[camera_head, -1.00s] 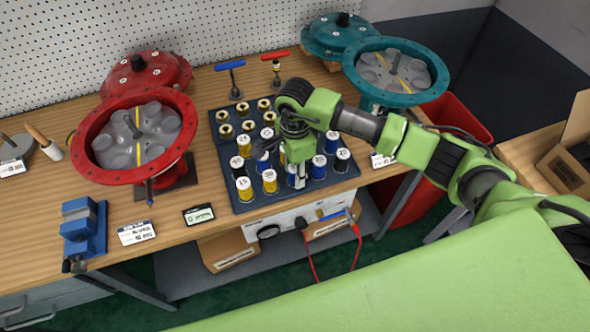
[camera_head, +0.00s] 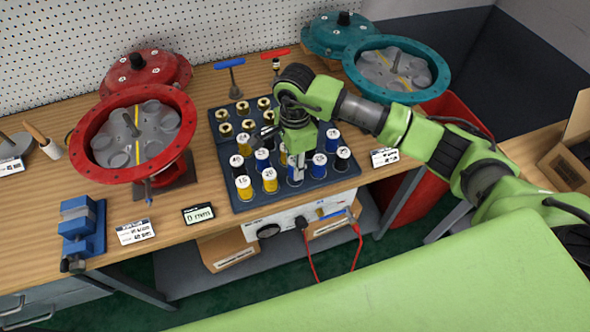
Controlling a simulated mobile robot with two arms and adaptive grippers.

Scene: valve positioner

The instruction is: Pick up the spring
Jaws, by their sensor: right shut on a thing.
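Several springs with numbered white tops stand upright in rows on a dark tray (camera_head: 318,183). They include a yellow spring (camera_head: 244,188) at the front left, another yellow spring (camera_head: 270,180) beside it, a blue spring (camera_head: 319,166) and a black spring (camera_head: 342,160) at the right. My right gripper (camera_head: 298,177) reaches down over the front middle of the tray. It is shut on a spring, apparently the blue one (camera_head: 292,176), which it partly hides. I cannot tell whether that spring is lifted clear. My left gripper is not in view.
A red valve housing (camera_head: 88,130) stands at the left and a teal one (camera_head: 441,73) at the back right. A blue vise (camera_head: 82,228) and a small display (camera_head: 198,214) are near the front edge. Brass pieces (camera_head: 225,130) sit at the tray's back. A blue-handled tool (camera_head: 229,64) stands behind.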

